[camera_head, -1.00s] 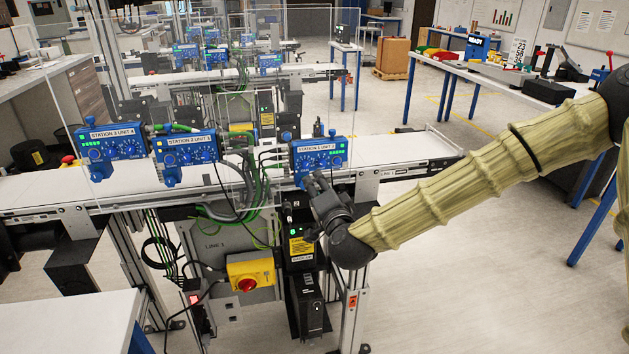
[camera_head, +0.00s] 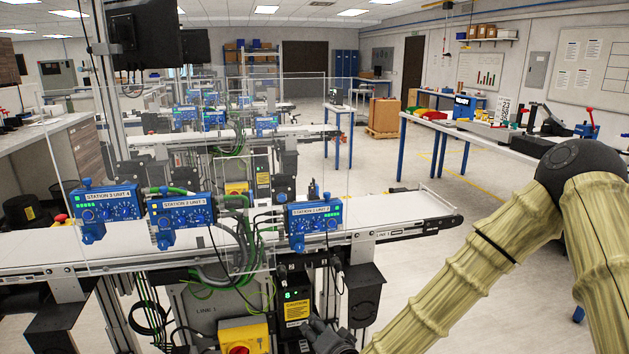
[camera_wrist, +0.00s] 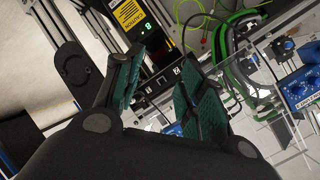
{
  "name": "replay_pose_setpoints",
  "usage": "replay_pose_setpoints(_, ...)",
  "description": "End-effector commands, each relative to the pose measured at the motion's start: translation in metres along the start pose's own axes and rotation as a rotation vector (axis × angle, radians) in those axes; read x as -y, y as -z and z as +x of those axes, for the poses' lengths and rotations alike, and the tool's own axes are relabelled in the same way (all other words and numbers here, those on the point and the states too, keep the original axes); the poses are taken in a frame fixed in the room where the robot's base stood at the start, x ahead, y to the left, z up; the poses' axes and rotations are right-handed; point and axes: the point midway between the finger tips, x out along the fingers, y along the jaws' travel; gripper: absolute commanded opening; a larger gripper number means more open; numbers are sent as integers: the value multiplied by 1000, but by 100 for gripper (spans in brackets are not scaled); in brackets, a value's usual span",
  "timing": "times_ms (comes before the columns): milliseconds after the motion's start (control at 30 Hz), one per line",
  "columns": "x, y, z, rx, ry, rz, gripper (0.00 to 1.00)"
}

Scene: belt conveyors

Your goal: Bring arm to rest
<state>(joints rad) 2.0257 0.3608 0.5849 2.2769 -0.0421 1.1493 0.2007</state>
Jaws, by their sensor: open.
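My gripper (camera_wrist: 158,92) is open and empty in the wrist view, its two green-padded fingers spread apart. In the head view only its dark top (camera_head: 328,338) shows at the bottom edge, below the front conveyor; its fingertips are hard to make out there. My arm in a tan ribbed sleeve comes in from the right and bends at a dark elbow joint. A black controller box with a yellow caution label (camera_head: 297,305) is just behind and left of the gripper.
The front conveyor (camera_head: 400,208) carries blue station units (camera_head: 314,222) behind a clear panel. A yellow switch box (camera_head: 243,335) hangs below it. A table with bins (camera_head: 470,131) stands at the back right. Open floor lies between conveyor and table.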

Motion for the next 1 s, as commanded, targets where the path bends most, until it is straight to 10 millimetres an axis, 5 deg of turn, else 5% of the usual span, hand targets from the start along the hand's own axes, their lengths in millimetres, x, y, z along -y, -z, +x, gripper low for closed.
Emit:
replay_pose_setpoints(267, -128, -95, -41, 253, -213, -150, 40)
replay_pose_setpoints(500, -234, -155, -108, 479, -399, -272, 40)
replay_pose_setpoints(800, -344, -196, -223, 765, -629, -408, 40)
replay_pose_setpoints(1000, -380, -200, -275, 881, -721, -457, 40)
